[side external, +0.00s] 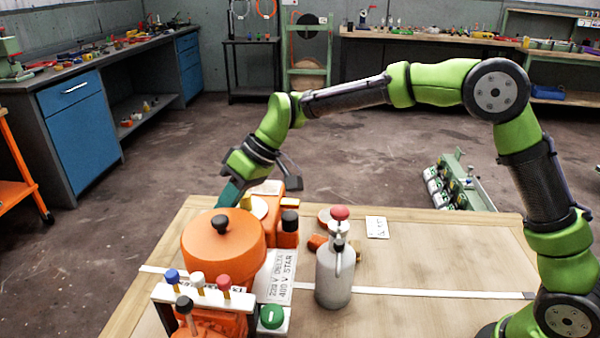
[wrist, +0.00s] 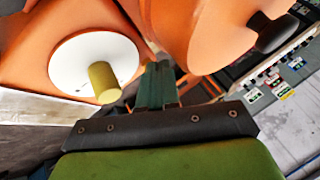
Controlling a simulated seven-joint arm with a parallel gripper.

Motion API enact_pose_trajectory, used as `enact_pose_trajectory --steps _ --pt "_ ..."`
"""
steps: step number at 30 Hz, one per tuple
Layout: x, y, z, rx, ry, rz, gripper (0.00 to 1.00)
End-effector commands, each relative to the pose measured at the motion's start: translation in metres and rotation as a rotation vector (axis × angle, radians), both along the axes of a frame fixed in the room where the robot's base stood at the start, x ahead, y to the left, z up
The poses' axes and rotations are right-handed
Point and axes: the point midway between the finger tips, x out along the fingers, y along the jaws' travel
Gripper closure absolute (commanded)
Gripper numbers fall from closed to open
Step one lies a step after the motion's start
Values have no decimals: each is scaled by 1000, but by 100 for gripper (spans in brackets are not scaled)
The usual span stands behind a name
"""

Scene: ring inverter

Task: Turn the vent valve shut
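My gripper (wrist: 157,85) points down beside the orange machine, its teal fingers close together with nothing seen between them. In the side view the gripper (side external: 229,194) is partly hidden behind the orange drum (side external: 222,248). A yellow peg (wrist: 104,82) stands on a white disc (wrist: 84,66) in the wrist view, left of the fingers and apart from them. The yellow peg (side external: 246,201) also shows just right of the gripper in the side view. A black knob (side external: 221,224) tops the drum. No part is labelled as the vent valve, so I cannot tell which it is.
A grey bottle (side external: 333,275) with a red top stands right of the machine. Coloured knobs (side external: 198,281) and a green button (side external: 272,316) are at the front. Small orange parts (side external: 318,242) lie behind the bottle. The table's right side (side external: 450,262) is mostly clear.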

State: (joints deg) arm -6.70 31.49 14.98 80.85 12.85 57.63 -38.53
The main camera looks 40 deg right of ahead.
Motion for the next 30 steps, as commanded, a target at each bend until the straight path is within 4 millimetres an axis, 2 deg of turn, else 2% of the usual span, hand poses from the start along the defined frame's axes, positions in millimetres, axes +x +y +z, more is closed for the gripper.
enact_pose_trajectory --steps 1,11,14,24,30 --pt "1 14 -5 10 -8 21 100" --pt "7 10 6 13 -16 18 100" --pt "4 0 19 12 -14 15 100" --pt "-11 -54 85 4 -4 2 100" --pt "-20 -79 117 1 2 -1 100"
